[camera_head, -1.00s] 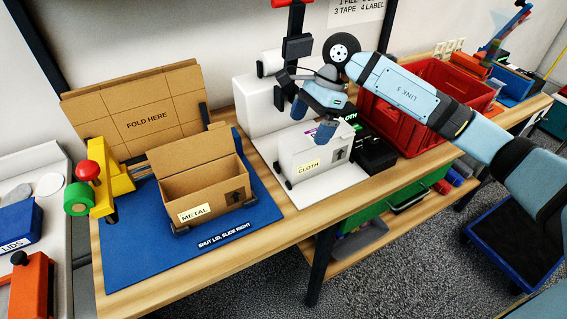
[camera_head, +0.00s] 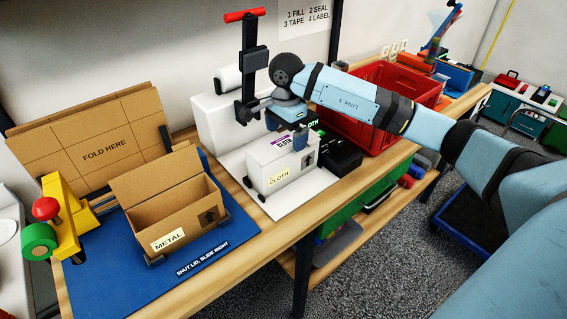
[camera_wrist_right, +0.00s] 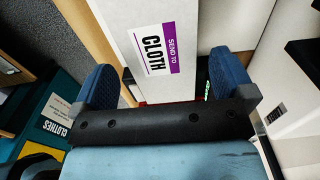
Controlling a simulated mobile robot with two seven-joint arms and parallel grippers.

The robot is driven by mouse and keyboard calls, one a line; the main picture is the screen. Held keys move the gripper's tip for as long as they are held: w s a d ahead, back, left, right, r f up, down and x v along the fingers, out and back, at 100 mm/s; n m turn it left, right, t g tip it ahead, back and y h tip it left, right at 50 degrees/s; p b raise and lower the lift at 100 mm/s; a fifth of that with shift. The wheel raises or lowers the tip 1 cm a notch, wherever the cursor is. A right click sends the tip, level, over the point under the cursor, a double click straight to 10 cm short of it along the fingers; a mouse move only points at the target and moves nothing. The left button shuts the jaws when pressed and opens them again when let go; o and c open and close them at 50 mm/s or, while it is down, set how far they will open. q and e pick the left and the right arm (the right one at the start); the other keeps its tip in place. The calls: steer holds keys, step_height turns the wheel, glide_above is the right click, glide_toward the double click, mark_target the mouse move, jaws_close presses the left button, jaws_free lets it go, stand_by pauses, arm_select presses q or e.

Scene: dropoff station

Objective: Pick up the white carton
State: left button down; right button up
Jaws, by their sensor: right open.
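The white carton (camera_head: 266,167) stands closed and upright on a white platform (camera_head: 305,190) in the head view. It has a yellow "CLOTH" label on its front and a purple "SEND TO CLOTH" label on its top. My right gripper (camera_head: 287,131) is at the carton's top, its two blue fingers apart. In the right wrist view the labelled top of the carton (camera_wrist_right: 152,22) lies between the spread fingers of my gripper (camera_wrist_right: 165,80). I cannot tell whether the fingers touch it. My left gripper is not in view.
A white machine with a black post (camera_head: 250,75) stands just behind the carton. A black device (camera_head: 340,157) and a red crate (camera_head: 345,128) are close on the right. An open brown "METAL" box (camera_head: 190,222) sits on a blue mat (camera_head: 110,285) to the left.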

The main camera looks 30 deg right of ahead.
mark_target(284, 142)
steer(key=f, duration=0.5)
steer(key=shift+a, duration=0.3)
steer(key=c, duration=1.2)
steer(key=shift+o, duration=0.2)
steer(key=shift+r, duration=0.1)
